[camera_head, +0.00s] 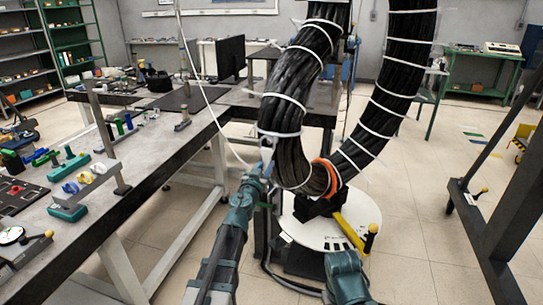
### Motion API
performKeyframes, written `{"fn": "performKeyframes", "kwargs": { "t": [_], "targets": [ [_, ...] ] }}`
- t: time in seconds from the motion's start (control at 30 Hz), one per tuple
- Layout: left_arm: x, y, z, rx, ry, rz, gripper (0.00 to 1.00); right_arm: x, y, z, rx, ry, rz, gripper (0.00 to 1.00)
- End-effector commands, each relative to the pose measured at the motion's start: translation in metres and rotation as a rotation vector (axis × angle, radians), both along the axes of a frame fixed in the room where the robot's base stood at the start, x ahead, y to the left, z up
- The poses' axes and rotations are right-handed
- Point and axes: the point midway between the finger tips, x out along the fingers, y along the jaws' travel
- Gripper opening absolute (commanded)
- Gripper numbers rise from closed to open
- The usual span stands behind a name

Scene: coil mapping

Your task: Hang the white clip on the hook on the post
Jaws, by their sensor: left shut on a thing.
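My left gripper (264,164) is shut on a small white piece, which looks like the white clip (266,154), in front of the thick black cable bundle. A thin white cable (215,112) runs from the top left down to it. The clip's shape is too small to make out fully. A slim grey post (184,65) stands on the workbench, its top beyond the upper picture edge. A shorter grey post (98,115) stands nearer on the left. I cannot make out a hook on either. A teal part of my right arm shows at the bottom; its fingers are not visible.
The black cable bundle (290,90) with white ties hangs in a loop, with an orange band (331,178) near its bottom. A round white base (325,228) stands below. The workbench (150,160) holds tools and clips. A dark frame (497,210) stands right.

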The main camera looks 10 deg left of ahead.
Motion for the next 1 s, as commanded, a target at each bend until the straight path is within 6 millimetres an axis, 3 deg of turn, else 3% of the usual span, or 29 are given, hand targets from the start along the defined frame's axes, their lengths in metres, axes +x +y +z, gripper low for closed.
{"fn": "performKeyframes", "kwargs": {
  "t": [0.73,1.0],
  "targets": [
    [-0.014,0.001,0.000,0.000,0.000,0.001,0.00,0.000,0.000,0.000,0.000,0.000,0.000,0.50],
    [-0.017,0.014,0.008,0.000,0.000,0.051,0.00,0.000,0.000,0.008,0.000,0.000,0.000,0.50]
  ]
}}
